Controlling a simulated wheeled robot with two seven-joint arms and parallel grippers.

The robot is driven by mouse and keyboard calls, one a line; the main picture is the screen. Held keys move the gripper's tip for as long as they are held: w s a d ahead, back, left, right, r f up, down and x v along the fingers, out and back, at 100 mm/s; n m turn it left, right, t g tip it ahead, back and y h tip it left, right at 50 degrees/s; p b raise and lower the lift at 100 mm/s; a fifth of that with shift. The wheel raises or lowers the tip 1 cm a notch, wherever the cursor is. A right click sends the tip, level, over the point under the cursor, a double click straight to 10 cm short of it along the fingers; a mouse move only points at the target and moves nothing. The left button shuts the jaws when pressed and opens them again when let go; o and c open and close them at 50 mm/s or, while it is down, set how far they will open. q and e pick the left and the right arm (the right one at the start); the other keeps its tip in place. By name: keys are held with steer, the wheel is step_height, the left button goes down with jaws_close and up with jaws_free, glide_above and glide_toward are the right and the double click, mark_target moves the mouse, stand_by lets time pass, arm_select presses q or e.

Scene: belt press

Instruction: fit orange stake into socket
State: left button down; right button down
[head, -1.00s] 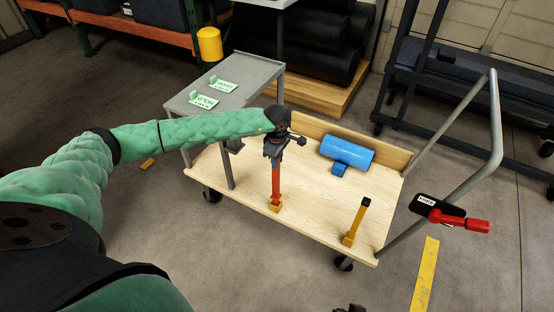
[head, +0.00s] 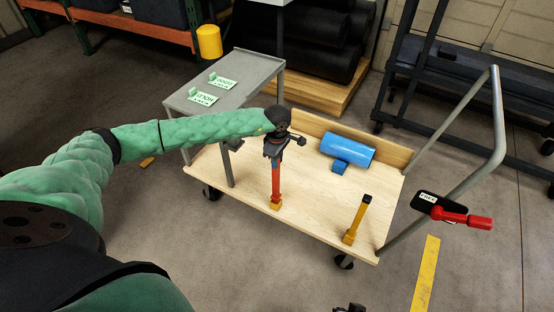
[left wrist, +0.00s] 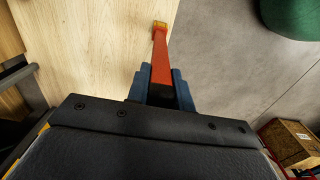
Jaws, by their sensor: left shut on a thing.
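The orange stake (head: 276,182) stands about upright at the near edge of the wooden cart deck (head: 310,205). My left gripper (head: 275,160) is shut on its dark upper end, from above. A yellow socket (head: 275,205) is at the stake's lower end, on the deck edge. The left wrist view shows the stake (left wrist: 160,60) between the blue fingers (left wrist: 163,85), running to the yellow socket (left wrist: 159,27). I cannot tell how deep the stake sits in it. A dark piece (head: 350,308) at the bottom edge may be my right gripper; its jaws do not show.
A yellow stake (head: 357,220) with a black top stands in another socket to the right. A blue roll (head: 347,149) lies at the deck's back. A grey shelf (head: 225,85) with green cards is behind left. A red-handled tool (head: 462,217) is by the cart handle (head: 497,120).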

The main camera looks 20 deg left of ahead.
arm_select(q)
steer(key=shift+f+b, duration=0.95)
steer(key=shift+f, duration=0.4)
stand_by(0.3)
steer(key=c, duration=1.1)
jaws_free()
steer(key=shift+c, duration=0.2)
steer(key=shift+r, duration=0.1)
step_height(320, 180, up, 8)
steer(key=shift+f+b, duration=0.15)
steer(key=shift+b, duration=0.2)
